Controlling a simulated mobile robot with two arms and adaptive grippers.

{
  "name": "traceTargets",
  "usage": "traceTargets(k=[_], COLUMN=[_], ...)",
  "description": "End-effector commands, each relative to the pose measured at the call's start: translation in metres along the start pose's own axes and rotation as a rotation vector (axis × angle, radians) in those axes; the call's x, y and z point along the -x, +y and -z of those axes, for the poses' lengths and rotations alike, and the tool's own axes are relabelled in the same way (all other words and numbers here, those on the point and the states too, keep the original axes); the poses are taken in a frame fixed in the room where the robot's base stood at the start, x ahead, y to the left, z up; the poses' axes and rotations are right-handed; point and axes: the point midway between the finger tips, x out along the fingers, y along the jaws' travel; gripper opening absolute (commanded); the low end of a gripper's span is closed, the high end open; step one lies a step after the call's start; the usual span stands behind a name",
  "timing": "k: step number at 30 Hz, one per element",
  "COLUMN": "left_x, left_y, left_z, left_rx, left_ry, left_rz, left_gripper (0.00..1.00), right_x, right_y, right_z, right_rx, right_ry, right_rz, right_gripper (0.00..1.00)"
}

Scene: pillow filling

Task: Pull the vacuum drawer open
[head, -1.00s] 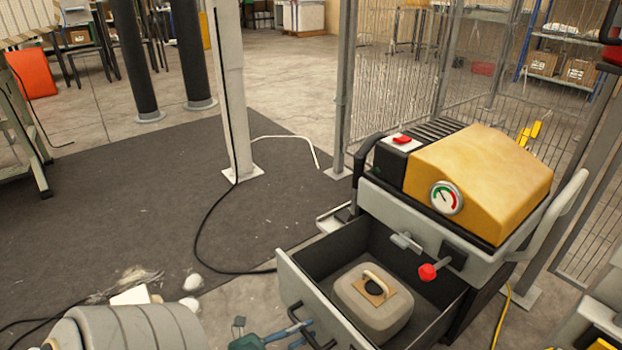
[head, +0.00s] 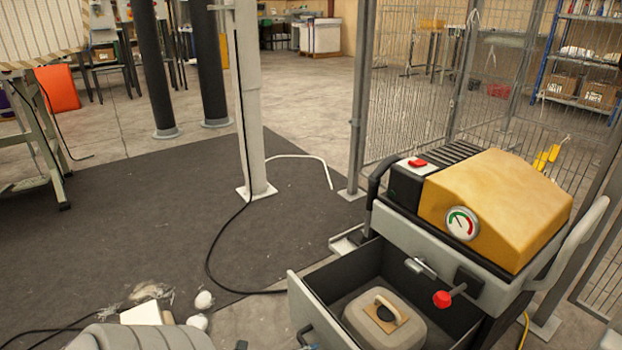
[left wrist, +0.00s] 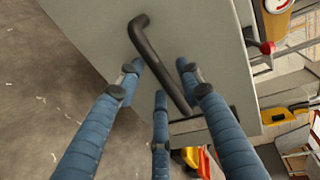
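The vacuum machine (head: 505,205) has a yellow top, a gauge and a red knob, and stands at the right of the head view. Its grey-fronted drawer (head: 327,322) is pulled out, with a beige lidded block with a loop handle (head: 385,320) inside. In the left wrist view the drawer's black bar handle (left wrist: 150,45) crosses the grey front (left wrist: 85,22). My left gripper (left wrist: 160,78) has its blue fingers spread apart around the handle; contact is unclear. In the head view this gripper is almost wholly below the frame. My right gripper is not in view.
A black cable (head: 215,240) runs over the dark mat (head: 130,210). White lumps and fluff (head: 165,300) lie at lower left. The mat's middle is clear.

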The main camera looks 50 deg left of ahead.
Motion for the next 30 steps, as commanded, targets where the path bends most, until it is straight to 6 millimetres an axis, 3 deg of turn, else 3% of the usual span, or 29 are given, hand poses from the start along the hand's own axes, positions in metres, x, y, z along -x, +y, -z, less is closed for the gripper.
traceTargets(k=[9, 15, 30], left_x=[0.069, 0.096, 0.103], left_y=[0.001, 0.001, 0.000], left_z=[0.000, 0.001, 0.001], left_rx=[0.002, 0.002, 0.000], left_ry=[-0.001, 0.000, 0.001], left_rz=[-0.003, -0.001, 0.001], left_gripper=[0.37, 0.37, 0.37], right_x=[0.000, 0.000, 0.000], right_y=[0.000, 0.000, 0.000], right_z=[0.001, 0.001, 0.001], right_rx=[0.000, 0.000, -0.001], right_ry=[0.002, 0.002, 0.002], right_rz=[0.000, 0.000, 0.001], right_gripper=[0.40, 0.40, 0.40])
